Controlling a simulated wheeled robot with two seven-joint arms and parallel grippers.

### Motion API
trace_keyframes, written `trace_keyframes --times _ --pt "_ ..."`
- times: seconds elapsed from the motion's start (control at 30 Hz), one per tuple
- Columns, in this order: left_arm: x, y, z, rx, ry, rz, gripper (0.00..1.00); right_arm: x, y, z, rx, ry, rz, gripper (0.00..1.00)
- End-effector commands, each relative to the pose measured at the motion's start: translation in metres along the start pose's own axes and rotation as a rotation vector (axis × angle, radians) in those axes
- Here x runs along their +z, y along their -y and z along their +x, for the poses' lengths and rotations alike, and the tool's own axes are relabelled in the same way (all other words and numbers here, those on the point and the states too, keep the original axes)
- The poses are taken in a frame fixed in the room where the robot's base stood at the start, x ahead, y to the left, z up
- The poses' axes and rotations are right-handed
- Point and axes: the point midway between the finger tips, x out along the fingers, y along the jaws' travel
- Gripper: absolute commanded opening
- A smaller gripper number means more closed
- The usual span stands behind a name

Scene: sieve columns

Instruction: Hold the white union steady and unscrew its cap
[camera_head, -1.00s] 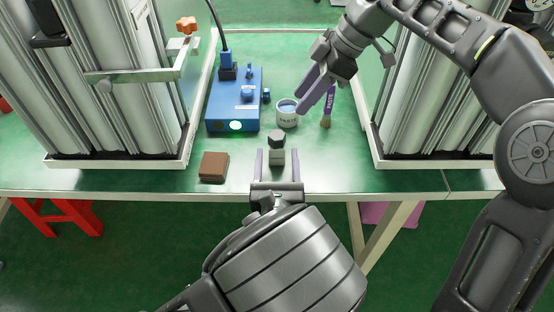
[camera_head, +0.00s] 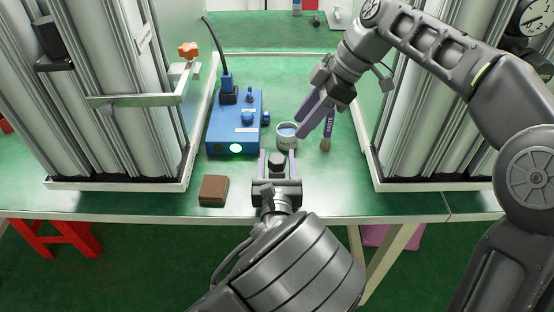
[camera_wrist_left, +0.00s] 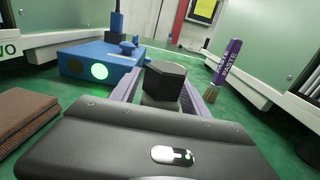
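The union stands upright on the green bench. Its dark hexagonal cap (camera_head: 277,159) shows in the head view, and the cap (camera_wrist_left: 165,80) and a strip of the pale grey-white body (camera_wrist_left: 160,104) below it show in the left wrist view. My left gripper (camera_head: 278,160) is open, with one purple finger on each side of the union. I see no clear grip on it. The lower body is hidden behind the gripper. My right gripper (camera_head: 299,127) hangs above and right of the union, apart from it; its two purple fingers look parted and empty.
A blue box (camera_head: 233,123) with a lit green lamp stands behind left. A white paste pot (camera_head: 287,142) and a purple-handled brush (camera_head: 326,140) stand close behind. A brown block (camera_head: 213,190) lies at the front left. Sieve columns flank both sides.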

Motion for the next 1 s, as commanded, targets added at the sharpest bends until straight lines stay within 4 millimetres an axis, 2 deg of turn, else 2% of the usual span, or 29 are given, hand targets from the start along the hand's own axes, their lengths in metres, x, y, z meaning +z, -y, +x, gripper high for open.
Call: trace_keyframes --times 0.07,0.63,1.0 --pt "0.0 0.0 -0.0001 0.0 0.0 0.0 0.46 0.0 0.0 0.0 0.0 0.0 0.0 0.36" --pt "0.0 0.0 -0.0003 0.0 0.0 0.0 0.0 0.0 0.0 0.0 0.0 0.0 0.0 0.36" --pt "0.0 0.0 -0.0003 0.0 0.0 0.0 0.0 0.0 0.0 0.0 0.0 0.0 0.0 0.36"
